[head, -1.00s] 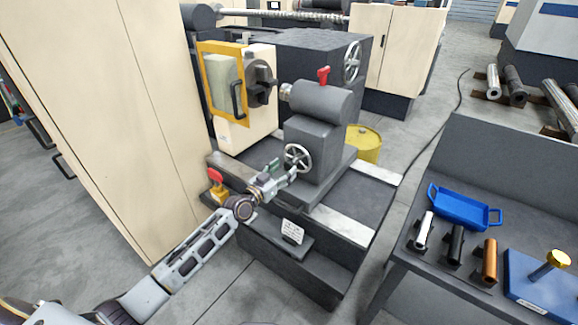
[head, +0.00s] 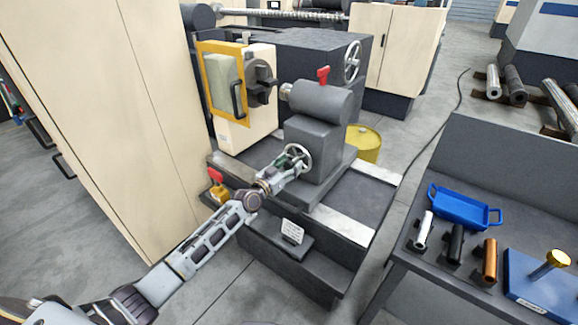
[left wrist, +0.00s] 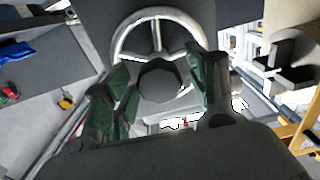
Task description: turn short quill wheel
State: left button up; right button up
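A silver spoked handwheel (head: 298,157) is on the front of the grey block under a short, thick grey barrel (head: 322,99) with a red lever (head: 323,75) on top. My left gripper (head: 290,164) is right at this wheel and partly covers it. In the left wrist view the wheel's rim (left wrist: 157,14) arches beyond the fingers, and a dark hub-like disc shows between them. The left gripper's green-padded fingers (left wrist: 163,88) are spread apart, one on each side of the disc. I cannot tell whether they touch the wheel. My right gripper is out of view.
Another handwheel (head: 352,61) is on the dark machine behind. A chuck (head: 262,82) with a yellow-framed guard (head: 220,84) stands left of the barrel. A tall beige cabinet (head: 110,120) is at left. A bench with a blue tray (head: 464,207) is at right.

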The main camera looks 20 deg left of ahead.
pick_arm(q)
jog(key=c, duration=0.9)
jog(key=shift+n, duration=0.5)
jog(key=n+b, duration=0.1)
jog(key=n, duration=0.2)
jog(key=shift+a, duration=0.1)
jog(key=n, duration=0.4)
jog(key=shift+n, duration=0.4)
jog(key=n, duration=0.5)
jog(key=shift+f+b, duration=0.1)
jog(key=shift+b, duration=0.2)
jog(key=n, duration=0.4)
jog(key=shift+f+n+p, duration=0.1)
jog(key=shift+n+p, duration=0.35)
jog(key=shift+n, duration=0.85)
